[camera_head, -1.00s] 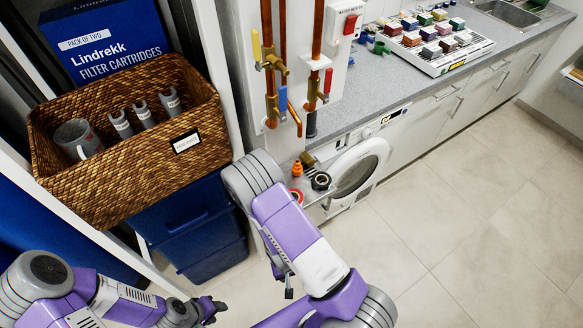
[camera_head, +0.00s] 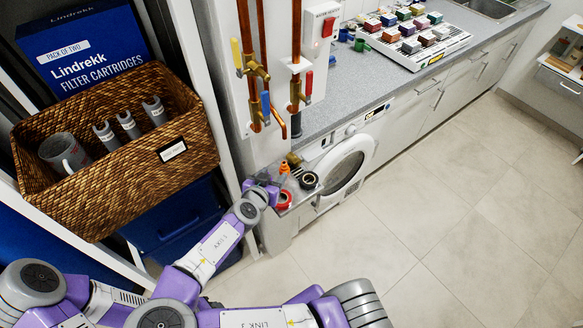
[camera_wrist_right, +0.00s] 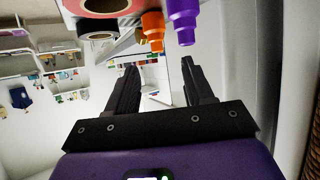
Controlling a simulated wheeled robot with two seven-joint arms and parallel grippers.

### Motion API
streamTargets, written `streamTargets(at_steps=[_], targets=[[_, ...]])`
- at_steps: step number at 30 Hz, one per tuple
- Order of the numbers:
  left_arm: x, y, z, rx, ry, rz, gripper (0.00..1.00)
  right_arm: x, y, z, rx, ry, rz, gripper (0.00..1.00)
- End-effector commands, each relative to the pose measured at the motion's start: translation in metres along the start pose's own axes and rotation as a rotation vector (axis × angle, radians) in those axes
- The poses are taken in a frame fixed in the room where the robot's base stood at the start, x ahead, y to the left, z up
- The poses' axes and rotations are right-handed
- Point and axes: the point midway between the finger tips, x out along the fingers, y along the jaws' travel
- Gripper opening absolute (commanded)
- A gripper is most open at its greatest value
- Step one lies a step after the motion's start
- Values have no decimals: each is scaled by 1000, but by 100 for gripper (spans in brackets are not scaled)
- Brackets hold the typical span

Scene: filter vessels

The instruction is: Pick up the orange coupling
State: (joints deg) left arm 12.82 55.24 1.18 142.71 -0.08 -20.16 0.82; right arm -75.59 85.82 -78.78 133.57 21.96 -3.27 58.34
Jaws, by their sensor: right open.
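The orange coupling (camera_head: 284,168) is a small stepped piece on the small ledge beside the washing machine, below the pipes. In the right wrist view the orange coupling (camera_wrist_right: 153,30) shows at the top, just beyond the gap between the fingers and not between them. A purple stepped piece (camera_wrist_right: 183,22) is close beside it there. My right gripper (camera_wrist_right: 159,66) is open and empty, with its two dark fingers apart. In the head view my right gripper (camera_head: 272,182) is at the ledge, just left of and below the coupling, and its fingers are hard to make out. My left gripper is out of view.
A black ring (camera_head: 308,180) and a red ring (camera_head: 283,200) lie by the coupling. Vertical copper pipes with valves (camera_head: 256,70) rise behind. A wicker basket (camera_head: 120,170) stands left, the washing machine (camera_head: 345,172) right. The floor (camera_head: 440,210) is clear.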

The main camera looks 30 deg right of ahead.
Motion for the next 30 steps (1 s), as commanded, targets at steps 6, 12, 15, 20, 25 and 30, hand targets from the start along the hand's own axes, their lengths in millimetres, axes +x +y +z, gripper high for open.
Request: streamTargets(at_steps=[6, 12, 15, 20, 25, 30], targets=[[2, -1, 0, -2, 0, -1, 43, 19, 7, -3, 32, 6, 16, 52], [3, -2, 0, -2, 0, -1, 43, 40, 6, -4, 30, 5, 18, 52], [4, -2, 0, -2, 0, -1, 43, 55, 5, -4, 30, 5, 17, 52], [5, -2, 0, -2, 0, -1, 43, 73, 4, -4, 28, 5, 15, 52], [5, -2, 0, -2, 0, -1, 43, 78, 4, -4, 27, 5, 14, 52], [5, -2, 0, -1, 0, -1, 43, 77, 4, -4, 27, 5, 14, 47]])
